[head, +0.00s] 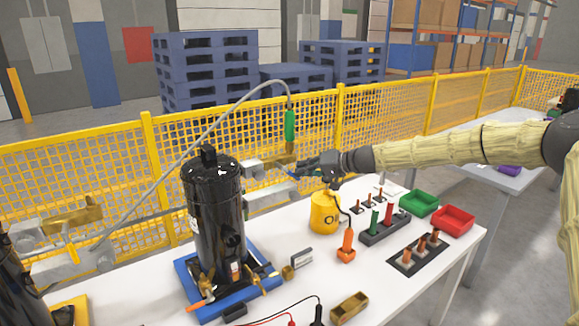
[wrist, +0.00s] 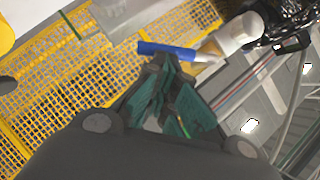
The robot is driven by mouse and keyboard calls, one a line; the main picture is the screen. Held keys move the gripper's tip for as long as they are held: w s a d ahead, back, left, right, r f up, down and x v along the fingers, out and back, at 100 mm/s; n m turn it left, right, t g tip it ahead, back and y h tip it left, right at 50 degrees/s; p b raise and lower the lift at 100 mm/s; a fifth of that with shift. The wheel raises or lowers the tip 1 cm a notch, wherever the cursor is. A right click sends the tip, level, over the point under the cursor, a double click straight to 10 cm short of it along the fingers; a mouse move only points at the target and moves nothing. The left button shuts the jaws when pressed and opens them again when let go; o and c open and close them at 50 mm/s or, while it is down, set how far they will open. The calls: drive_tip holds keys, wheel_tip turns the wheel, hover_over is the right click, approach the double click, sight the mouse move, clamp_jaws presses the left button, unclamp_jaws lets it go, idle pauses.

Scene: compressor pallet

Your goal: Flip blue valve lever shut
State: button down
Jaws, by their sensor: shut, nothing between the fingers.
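The blue valve lever (wrist: 166,49) shows in the wrist view as a short blue bar just beyond my fingertips. It joins a brass valve body (wrist: 209,49) on a pale pipe stub (wrist: 238,33). In the head view the lever (head: 292,175) is a small blue sliver beside my gripper, right of the black compressor (head: 215,215). My gripper (head: 302,170) is shut and empty, its fingertips at the lever. It also shows in the wrist view (wrist: 158,64). I cannot tell whether the fingertips touch the lever.
A green-handled hose (head: 290,125) hangs above the valve. A yellow container (head: 324,212) stands below my gripper. Green (head: 419,203) and red (head: 452,220) bins and tool holders (head: 384,227) sit on the white table. A yellow mesh fence (head: 130,165) runs behind.

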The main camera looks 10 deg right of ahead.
drive_tip(key=f+m+y+b, duration=0.1)
drive_tip(key=b, duration=0.2)
drive_tip(key=f+m+y+b, duration=0.1)
drive_tip(key=b, duration=0.3)
drive_tip(key=a+f+m+y+b, duration=0.1)
drive_tip(key=b, duration=0.2)
drive_tip(key=shift+s+f+m+b, duration=0.3)
drive_tip(key=shift+s+f, duration=0.05)
drive_tip(key=m+b, duration=0.1)
drive_tip(key=b, duration=0.1)
drive_tip(key=a+y+b, duration=0.1)
drive_tip(key=b, duration=0.1)
drive_tip(key=shift+s+f+m+t, duration=0.2)
drive_tip(key=shift+f+m+t, duration=0.1)
drive_tip(key=shift+m, duration=0.1)
drive_tip(key=shift+a+r+m+y+b, duration=0.15)
drive_tip(key=shift+m+y+b, duration=0.15)
drive_tip(key=shift+b, duration=0.4)
approach(297, 179)
drive_tip(key=d, duration=0.3)
drive_tip(key=shift+d+r, duration=0.25)
drive_tip(key=shift+r, duration=0.05)
